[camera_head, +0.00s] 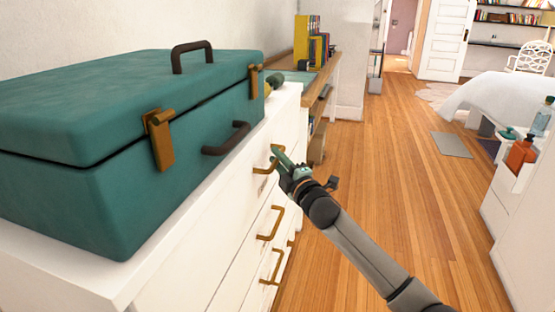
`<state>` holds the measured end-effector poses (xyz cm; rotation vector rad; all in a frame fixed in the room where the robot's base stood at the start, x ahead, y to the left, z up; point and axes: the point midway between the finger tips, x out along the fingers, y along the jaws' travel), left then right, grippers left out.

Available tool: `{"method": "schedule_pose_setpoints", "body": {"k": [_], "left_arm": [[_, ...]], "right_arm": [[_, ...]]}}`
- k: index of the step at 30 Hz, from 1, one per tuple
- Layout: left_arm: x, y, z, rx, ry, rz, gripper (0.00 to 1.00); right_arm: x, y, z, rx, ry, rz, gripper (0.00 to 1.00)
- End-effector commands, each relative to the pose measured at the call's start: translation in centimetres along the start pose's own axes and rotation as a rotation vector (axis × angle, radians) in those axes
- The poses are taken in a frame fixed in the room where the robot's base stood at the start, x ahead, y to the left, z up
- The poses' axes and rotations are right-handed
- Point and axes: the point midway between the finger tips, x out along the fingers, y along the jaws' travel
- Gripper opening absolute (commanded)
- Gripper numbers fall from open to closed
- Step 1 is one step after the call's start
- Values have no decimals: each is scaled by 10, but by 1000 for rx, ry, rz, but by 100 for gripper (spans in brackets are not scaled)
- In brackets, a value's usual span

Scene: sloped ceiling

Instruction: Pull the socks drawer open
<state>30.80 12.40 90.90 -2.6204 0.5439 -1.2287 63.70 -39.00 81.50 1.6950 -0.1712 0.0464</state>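A white dresser (183,262) runs along the left wall, with several brass drawer handles on its front. No readable label shows which drawer is the socks drawer. My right gripper (281,156) is at the upper brass handle (265,168), its teal fingertips overlapping it in the picture. I cannot tell whether the fingers are closed around the handle or only beside it. Two lower handles, a middle one (271,224) and a bottom one (273,266), are free. The drawer fronts look flush, seen at a steep angle. My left gripper is not in view.
A teal case (82,187) with brass latches covers much of the dresser top. A wooden desk (325,75) with books stands beyond it. A bed (503,98) and a white cabinet (530,215) with bottles are at right.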

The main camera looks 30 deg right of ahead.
Motion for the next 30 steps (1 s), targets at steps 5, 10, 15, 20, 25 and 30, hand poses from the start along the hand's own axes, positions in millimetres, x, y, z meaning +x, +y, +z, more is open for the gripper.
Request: {"method": "schedule_pose_setpoints", "body": {"k": [5,10,15,20,25,30], "left_arm": [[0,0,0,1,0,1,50],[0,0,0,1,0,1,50],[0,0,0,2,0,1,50],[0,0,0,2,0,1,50],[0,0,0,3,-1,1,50],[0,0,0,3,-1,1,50]], "right_arm": [[0,0,0,0,0,0,1],[0,0,0,0,0,0,0],[0,0,0,0,0,0,0],[0,0,0,0,0,0,0],[0,0,0,0,0,0,0],[0,0,0,0,0,0,0]]}}
